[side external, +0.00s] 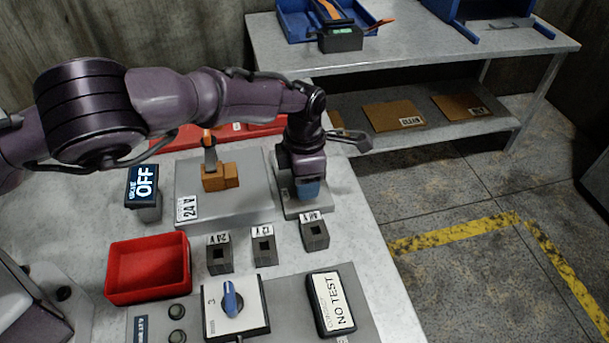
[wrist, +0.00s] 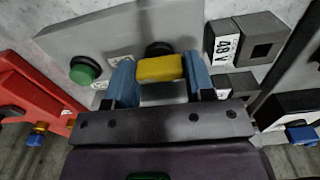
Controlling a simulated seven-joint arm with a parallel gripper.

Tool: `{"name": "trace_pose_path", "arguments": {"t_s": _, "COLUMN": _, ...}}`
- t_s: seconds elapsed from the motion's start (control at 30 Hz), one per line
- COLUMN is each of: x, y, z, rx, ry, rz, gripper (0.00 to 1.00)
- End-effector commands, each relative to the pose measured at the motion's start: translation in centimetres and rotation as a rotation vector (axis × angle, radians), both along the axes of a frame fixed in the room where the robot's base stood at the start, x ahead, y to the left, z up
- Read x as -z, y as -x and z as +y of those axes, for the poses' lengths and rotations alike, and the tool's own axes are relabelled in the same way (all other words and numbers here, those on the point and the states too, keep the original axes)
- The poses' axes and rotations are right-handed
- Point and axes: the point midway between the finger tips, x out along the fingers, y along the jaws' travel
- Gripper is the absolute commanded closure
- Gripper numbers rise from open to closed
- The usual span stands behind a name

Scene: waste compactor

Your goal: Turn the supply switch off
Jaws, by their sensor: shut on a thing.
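My gripper (side external: 309,190) points down over a small grey base at the right of the bench's back plate, and hides what it grips there. In the wrist view, the blue fingertips of my gripper (wrist: 160,78) are closed on both sides of a yellow handle (wrist: 160,68). It appears to be the supply switch's handle, and lies across the picture in front of a dark round mount. A green button (wrist: 85,70) is to its left on the grey panel. A small display (side external: 143,185) reads OFF in large letters; its smaller line is unclear.
An orange block with a lever (side external: 218,178) stands on the grey plate marked 24 V. Several labelled sockets (side external: 264,246), a red bin (side external: 148,268), a blue-knob selector (side external: 232,300) and a NO TEST screen (side external: 333,302) are nearer. A second table (side external: 460,45) stands behind.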

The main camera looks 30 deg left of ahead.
Motion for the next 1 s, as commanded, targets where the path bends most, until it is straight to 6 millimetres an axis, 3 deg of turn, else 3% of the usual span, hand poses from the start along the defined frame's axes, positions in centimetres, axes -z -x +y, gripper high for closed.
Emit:
{"name": "trace_pose_path", "arguments": {"t_s": 0.27, "x": -0.1, "y": 0.0, "z": 0.0, "rx": 0.005, "ry": -0.001, "rz": 0.001, "gripper": 0.75}}
{"name": "trace_pose_path", "arguments": {"t_s": 0.3, "x": -0.1, "y": 0.0, "z": 0.0, "rx": 0.005, "ry": -0.001, "rz": 0.0, "gripper": 0.42}}
{"name": "trace_pose_path", "arguments": {"t_s": 0.4, "x": -0.1, "y": 0.0, "z": 0.0, "rx": 0.004, "ry": -0.001, "rz": -0.001, "gripper": 0.26}}
{"name": "trace_pose_path", "arguments": {"t_s": 0.77, "x": -0.8, "y": 0.0, "z": 0.0, "rx": 0.001, "ry": 0.001, "rz": -0.002, "gripper": 0.26}}
{"name": "trace_pose_path", "arguments": {"t_s": 1.0, "x": -5.5, "y": -0.1, "z": -0.1, "rx": 0.003, "ry": 0.003, "rz": -0.004, "gripper": 0.26}}
